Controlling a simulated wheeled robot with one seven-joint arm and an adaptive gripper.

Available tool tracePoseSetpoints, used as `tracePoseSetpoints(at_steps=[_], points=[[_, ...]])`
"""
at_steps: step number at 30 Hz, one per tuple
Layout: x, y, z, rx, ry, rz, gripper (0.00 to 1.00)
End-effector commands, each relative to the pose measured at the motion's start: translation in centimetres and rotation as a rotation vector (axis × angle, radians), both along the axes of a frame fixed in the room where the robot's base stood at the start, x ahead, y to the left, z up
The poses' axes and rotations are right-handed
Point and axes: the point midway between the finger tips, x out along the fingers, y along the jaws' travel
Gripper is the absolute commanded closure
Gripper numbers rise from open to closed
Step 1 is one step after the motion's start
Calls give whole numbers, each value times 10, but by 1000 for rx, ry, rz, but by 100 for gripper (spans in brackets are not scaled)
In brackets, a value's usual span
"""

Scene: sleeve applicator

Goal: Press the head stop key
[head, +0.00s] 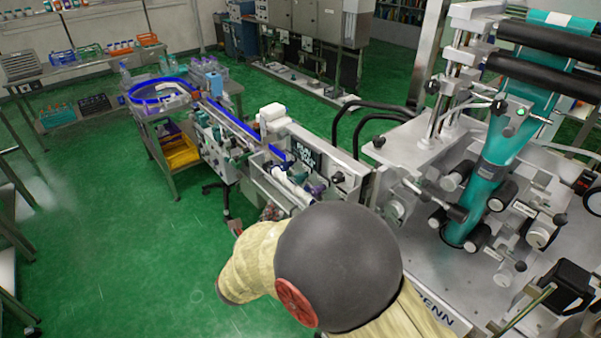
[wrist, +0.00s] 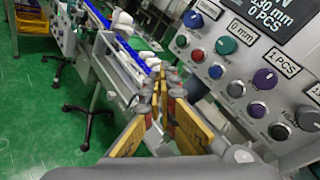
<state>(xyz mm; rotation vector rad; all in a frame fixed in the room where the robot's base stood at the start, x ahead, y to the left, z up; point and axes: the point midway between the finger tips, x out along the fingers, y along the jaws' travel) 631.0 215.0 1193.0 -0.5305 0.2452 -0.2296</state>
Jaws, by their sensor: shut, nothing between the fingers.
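The control panel (wrist: 232,90) fills the right of the wrist view, with several coloured knobs and round buttons. A red button (wrist: 197,55) sits near its left edge, beside a green button (wrist: 182,41). No readable label shows which key is the head stop key. My gripper (wrist: 162,84) is shut and empty, its fingers pointing away from the wrist camera. The fingertips are left of and below the red button in the picture and appear apart from the panel. In the head view my arm hides most of the gripper.
A blue-edged conveyor (wrist: 125,45) with white bottles runs behind the fingers. Teal (wrist: 226,45), blue (wrist: 192,19) and purple (wrist: 265,78) knobs stand close to the buttons. The large sleeve machine (head: 420,140) stands at the right; green floor (head: 120,220) is clear at the left.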

Motion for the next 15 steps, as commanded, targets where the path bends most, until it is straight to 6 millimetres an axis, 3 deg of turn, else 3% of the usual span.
tracePoseSetpoints(at_steps=[4, 15], points=[[12, 28, 26, -186, -41, 122, 100], [13, 30, 30, -311, -27, 143, 100]])
